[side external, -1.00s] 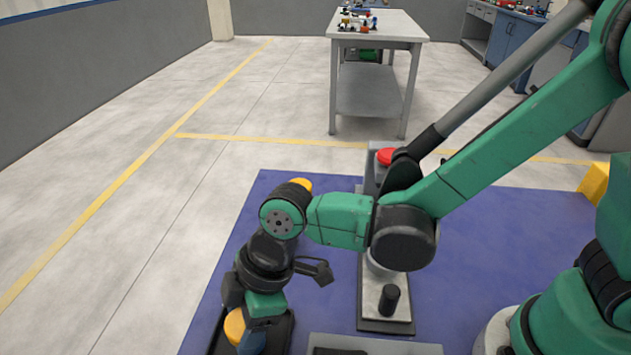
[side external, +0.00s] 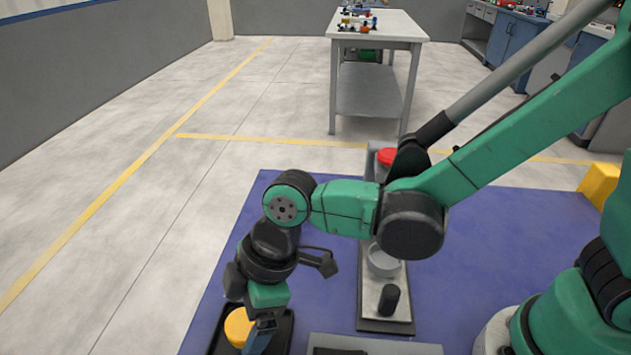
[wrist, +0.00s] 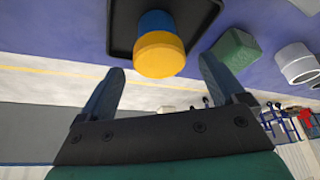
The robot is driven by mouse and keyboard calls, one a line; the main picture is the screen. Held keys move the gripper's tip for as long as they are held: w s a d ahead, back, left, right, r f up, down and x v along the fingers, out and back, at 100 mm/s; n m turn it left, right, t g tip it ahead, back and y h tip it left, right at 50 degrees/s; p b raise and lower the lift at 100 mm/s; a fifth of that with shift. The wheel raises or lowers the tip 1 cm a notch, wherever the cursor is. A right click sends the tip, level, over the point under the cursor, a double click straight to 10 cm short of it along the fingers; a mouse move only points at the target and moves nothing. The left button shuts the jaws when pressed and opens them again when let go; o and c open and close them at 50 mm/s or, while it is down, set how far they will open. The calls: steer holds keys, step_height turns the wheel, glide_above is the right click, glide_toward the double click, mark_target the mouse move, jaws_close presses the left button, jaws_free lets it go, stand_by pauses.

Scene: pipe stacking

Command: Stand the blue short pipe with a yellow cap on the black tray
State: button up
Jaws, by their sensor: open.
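The blue short pipe (wrist: 155,20) with its yellow cap (wrist: 160,55) stands upright on the black tray (wrist: 205,12), cap up. In the side view the yellow cap (side external: 239,326) shows to the left of my gripper (side external: 262,336), and the tray (side external: 286,326) is partly hidden behind my wrist. My gripper (wrist: 161,66) is open in the wrist view. Its two fingers are spread on either side of the cap with visible gaps, so they do not appear to hold the pipe.
A green block (wrist: 236,50) and a white ring-shaped pipe (wrist: 297,64) lie beside the tray in the wrist view. In the side view a grey plate carries a black peg (side external: 388,300) and a grey ring (side external: 382,260). A red cap (side external: 387,156) stands behind. The blue mat is clear at left.

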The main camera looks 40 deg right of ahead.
steer(key=v, duration=1)
steer(key=d+m+t+h, duration=0.1)
steer(key=d+m+t, duration=0.1)
steer(key=d+m, duration=0.3)
steer(key=w+d+m+t+h, duration=0.1)
steer(key=d+m+t+h, duration=0.1)
steer(key=d+m, duration=0.3)
steer(key=d+m+t+h, duration=0.1)
steer(key=d+m, duration=0.4)
steer(key=d, duration=0.5)
steer(key=shift+w+d+f+t, duration=0.15)
steer(key=shift+d+f+t, duration=0.2)
steer(key=shift+t, duration=0.15)
steer(key=shift+o, duration=0.8)
steer(key=shift+r, duration=0.1)
steer(key=w+a+r+n+g+y, duration=0.1)
steer(key=a+r+n+g, duration=0.4)
steer(key=r, duration=0.4)
steer(key=w+a+r+n+g+y, duration=0.15)
steer(key=a+r+n+g, duration=0.25)
steer(key=a+r+g, duration=0.5)
steer(key=s+f+t, duration=0.2)
steer(key=s+f, duration=0.1)
steer(key=f, duration=0.5)
steer(key=shift+s+a+h, duration=0.15)
steer(key=shift+s+h, duration=0.05)
steer(key=shift+h, duration=0.25)
steer(key=shift+w, duration=0.1)
